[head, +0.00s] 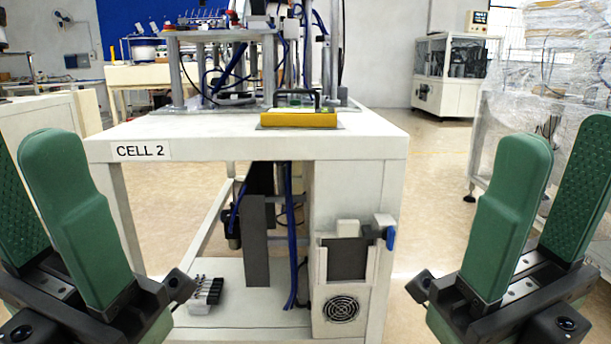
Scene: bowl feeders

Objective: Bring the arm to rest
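My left gripper (48,212) is in the head view at the lower left, its two green fingers pointing up and apart, with nothing between them. My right gripper (548,205) is at the lower right, its green fingers also apart and empty. Both stand in front of the white workbench labelled CELL 2 (250,137), one to each side, and neither appears to touch anything. The arm links behind the grippers are mostly out of view.
A yellow block with a black handle (300,119) sits at the bench's front edge, before a metal-framed machine (225,70). A plastic-wrapped machine (550,80) stands at right, and a white machine (452,75) at the back. Open floor (436,190) lies right of the bench.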

